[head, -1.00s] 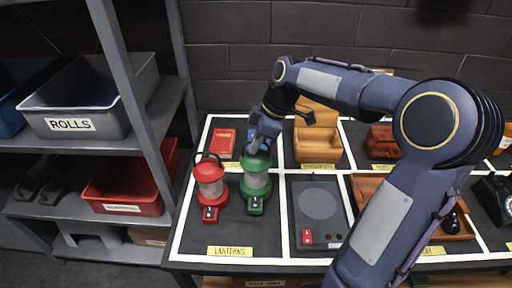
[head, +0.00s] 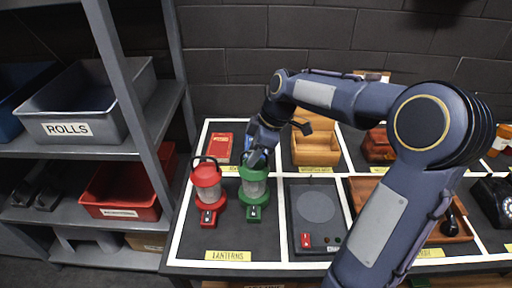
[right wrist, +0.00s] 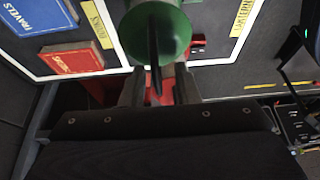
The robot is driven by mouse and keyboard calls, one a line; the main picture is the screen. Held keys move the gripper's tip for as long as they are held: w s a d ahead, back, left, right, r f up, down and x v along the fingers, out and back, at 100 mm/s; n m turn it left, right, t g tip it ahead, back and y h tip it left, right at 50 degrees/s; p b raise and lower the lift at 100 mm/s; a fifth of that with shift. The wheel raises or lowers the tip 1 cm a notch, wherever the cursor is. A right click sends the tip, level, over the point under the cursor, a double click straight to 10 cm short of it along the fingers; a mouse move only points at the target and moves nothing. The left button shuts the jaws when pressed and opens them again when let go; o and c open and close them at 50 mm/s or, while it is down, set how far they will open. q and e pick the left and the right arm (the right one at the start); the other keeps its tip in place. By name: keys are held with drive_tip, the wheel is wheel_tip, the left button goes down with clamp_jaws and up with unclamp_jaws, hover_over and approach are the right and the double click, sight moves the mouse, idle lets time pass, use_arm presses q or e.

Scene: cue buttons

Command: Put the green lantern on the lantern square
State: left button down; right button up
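The green lantern (head: 254,187) stands upright on the dark square labelled LANTERNS, just right of the red lantern (head: 208,182). My right gripper (head: 255,157) is at the top of the green lantern, pointing down. In the right wrist view, its two fingers (right wrist: 159,88) are apart, with the lantern's thin black handle between them and a gap showing. The green lantern's round top (right wrist: 155,30) lies just beyond the fingers there. My left gripper is not in view.
The LANTERNS label (head: 228,255) lies at the square's front. A red book (head: 219,145) and a blue book lie behind. A dark panel (head: 318,212) with a round plate and a red switch is to the right. A shelf (head: 140,110) with bins stands left.

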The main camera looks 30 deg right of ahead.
drive_tip(key=v, duration=1.2)
drive_tip(key=s+a+f+m+t, duration=0.1)
drive_tip(key=s+a+f+m, duration=0.4)
drive_tip(key=s, duration=0.5)
drive_tip(key=s+a+f+m+t, duration=0.2)
drive_tip(key=s+a+f+m, duration=0.4)
drive_tip(key=s+m, duration=0.2)
drive_tip(key=shift+s+a+f, duration=0.2)
drive_tip(key=shift+s, duration=0.75)
